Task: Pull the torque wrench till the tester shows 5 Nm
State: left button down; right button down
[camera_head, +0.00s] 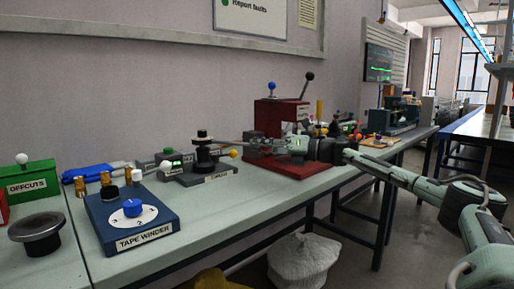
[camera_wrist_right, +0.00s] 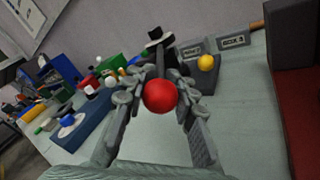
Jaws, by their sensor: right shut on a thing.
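The torque tester (camera_head: 205,163) is a dark base with a black post, standing on the bench left of the red press in the head view. Its small green display (camera_head: 175,164) is too small to read. The post shows in the wrist view (camera_wrist_right: 160,38), with a grey wrench bar (camera_wrist_right: 160,65) running from it to a red ball end (camera_wrist_right: 160,96). My right gripper (camera_wrist_right: 155,98) is shut on the wrench at this ball end, its fingers on either side. In the head view the right gripper (camera_head: 308,148) is in front of the red press. My left gripper is not in view.
A red press (camera_head: 280,135) with levers stands just behind my right gripper. A yellow ball knob (camera_wrist_right: 206,62) is near the tester. A blue tape winder (camera_head: 135,218) and a green offcuts box (camera_head: 28,180) stand to the left. The front bench strip is clear.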

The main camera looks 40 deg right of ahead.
jog(key=shift+d+r, duration=0.1)
jog(key=shift+d, duration=0.05)
jog(key=shift+d, duration=0.1)
dwell(0.3)
jog(key=c, duration=1.2)
grip_release()
jog(key=shift+w, duration=0.1)
jog(key=shift+s+d+f, duration=0.1)
jog(key=shift+s+f, duration=0.1)
jog(key=shift+s, duration=0.2)
jog(key=shift+v, duration=5.55)
jog(key=shift+d+r, duration=0.1)
jog(key=shift+r, duration=0.05)
